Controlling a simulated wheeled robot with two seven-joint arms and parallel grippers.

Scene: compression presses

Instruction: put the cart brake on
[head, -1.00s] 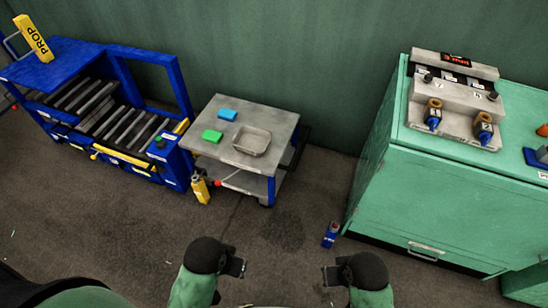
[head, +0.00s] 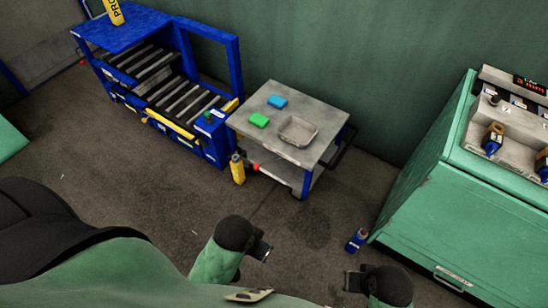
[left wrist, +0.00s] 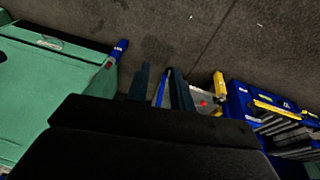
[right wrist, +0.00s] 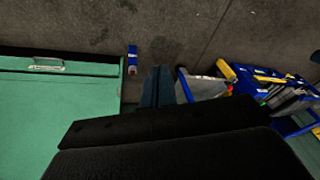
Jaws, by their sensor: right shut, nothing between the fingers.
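Floor before the cart is clear.

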